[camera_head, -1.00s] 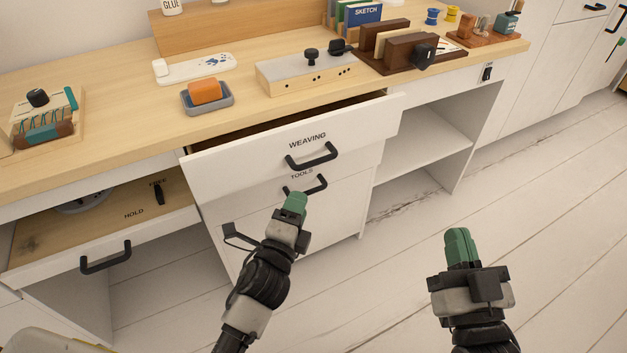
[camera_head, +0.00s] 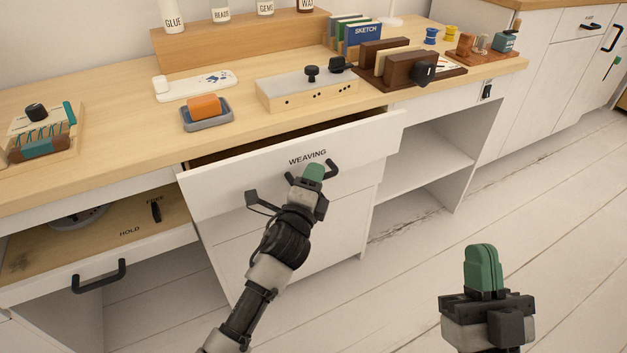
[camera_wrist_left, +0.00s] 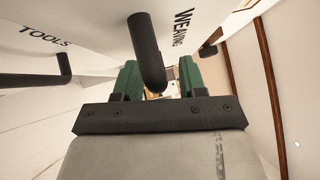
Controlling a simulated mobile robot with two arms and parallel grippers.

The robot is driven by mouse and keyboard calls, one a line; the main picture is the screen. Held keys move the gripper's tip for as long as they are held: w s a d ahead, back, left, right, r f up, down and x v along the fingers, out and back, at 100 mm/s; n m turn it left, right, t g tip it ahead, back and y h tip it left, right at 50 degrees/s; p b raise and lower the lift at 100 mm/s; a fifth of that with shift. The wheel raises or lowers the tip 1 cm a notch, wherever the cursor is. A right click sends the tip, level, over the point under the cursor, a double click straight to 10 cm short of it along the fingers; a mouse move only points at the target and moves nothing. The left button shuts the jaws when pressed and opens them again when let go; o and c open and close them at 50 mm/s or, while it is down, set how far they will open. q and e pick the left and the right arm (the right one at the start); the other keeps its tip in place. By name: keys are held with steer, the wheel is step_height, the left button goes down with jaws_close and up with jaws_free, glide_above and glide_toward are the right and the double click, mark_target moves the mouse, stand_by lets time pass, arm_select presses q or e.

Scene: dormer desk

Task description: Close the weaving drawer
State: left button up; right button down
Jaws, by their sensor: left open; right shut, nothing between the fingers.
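The weaving drawer (camera_head: 245,175) is pulled out partway under the desk top, with a dark gap above its front. Its label WEAVING and black bar handle (camera_head: 331,170) are on the front. My left gripper (camera_head: 314,171) is at this handle and covers part of it. In the left wrist view, my left gripper (camera_wrist_left: 157,80) is open, with the drawer handle (camera_wrist_left: 147,55) between or just in front of its green fingers. I cannot tell whether they touch. My right gripper (camera_head: 482,268) is shut and empty, over the floor at the lower right.
Another drawer (camera_head: 100,235) at the left, marked HOLD and FREE, is also out. The TOOLS handle (camera_wrist_left: 35,79) shows in the left wrist view. The floor at right is clear.

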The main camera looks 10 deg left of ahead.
mark_target(304, 168)
arm_select(q)
jaws_close()
steer(key=w+a, duration=0.2)
steer(key=w, duration=0.1)
steer(key=shift+w+a, duration=0.15)
steer(key=shift+a, duration=0.2)
steer(key=shift+r, duration=0.1)
arm_select(e)
steer(key=shift+w+f+g, duration=0.25)
steer(key=shift+f+g, duration=0.15)
steer(key=shift+g, duration=0.1)
